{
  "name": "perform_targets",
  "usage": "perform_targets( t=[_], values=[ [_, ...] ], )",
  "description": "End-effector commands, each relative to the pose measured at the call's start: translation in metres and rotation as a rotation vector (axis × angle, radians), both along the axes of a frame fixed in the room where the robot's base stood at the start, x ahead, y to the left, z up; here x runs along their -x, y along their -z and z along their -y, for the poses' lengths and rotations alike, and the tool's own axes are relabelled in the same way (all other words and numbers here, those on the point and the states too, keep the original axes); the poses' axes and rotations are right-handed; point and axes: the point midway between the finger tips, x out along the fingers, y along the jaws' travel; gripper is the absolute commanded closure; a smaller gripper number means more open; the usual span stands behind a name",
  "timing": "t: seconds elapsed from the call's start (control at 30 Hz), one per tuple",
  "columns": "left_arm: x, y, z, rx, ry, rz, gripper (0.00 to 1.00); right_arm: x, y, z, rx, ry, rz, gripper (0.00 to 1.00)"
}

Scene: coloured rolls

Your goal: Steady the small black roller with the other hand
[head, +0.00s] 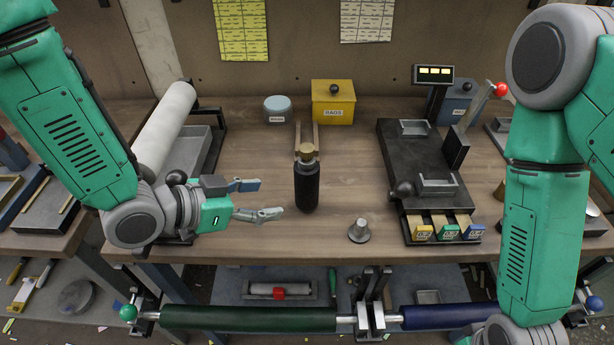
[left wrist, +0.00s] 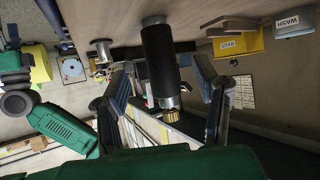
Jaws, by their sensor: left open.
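The small black roller (head: 307,187) stands upright on the wooden table, with a brass-coloured top (head: 307,152). My left gripper (head: 263,200) is open and empty. It points right toward the roller, and its fingertips stop a little short of it in the head view. In the left wrist view, which looks upside down, the roller (left wrist: 160,62) shows in the gap between the open fingers of my left gripper (left wrist: 170,92). My right arm comes down at the right of the head view, and its gripper is out of sight.
A yellow RAGS box (head: 333,107) and a round grey tin (head: 278,109) stand behind the roller. A small metal knob-like piece (head: 359,232) lies to its right, before a dark fixture (head: 419,160). A long pale roll (head: 163,130) lies at left. Green (head: 250,318) and blue rolls (head: 448,315) hang below.

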Motion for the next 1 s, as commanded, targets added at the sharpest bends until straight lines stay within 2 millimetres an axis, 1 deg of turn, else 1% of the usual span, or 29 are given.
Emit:
perform_targets(
  t=[0.17,0.5,0.6,0.8,1.0],
  values=[
    [-0.005,0.006,0.010,0.001,0.008,0.006,0.44,0.000,0.008,0.000,0.000,0.000,-0.001,0.40],
    [-0.030,0.032,0.046,0.001,0.007,0.004,0.44,0.001,0.033,0.000,0.000,0.000,-0.001,0.40],
    [-0.037,0.037,0.055,0.003,0.006,0.003,0.44,0.001,0.035,0.000,0.000,0.000,-0.001,0.40],
    [-0.046,0.045,0.069,0.002,0.005,0.002,0.44,0.001,0.039,0.000,0.000,0.000,-0.001,0.40],
    [-0.049,0.047,0.073,0.001,0.004,0.002,0.44,0.001,0.040,0.000,0.000,0.000,-0.001,0.40]
  ],
)
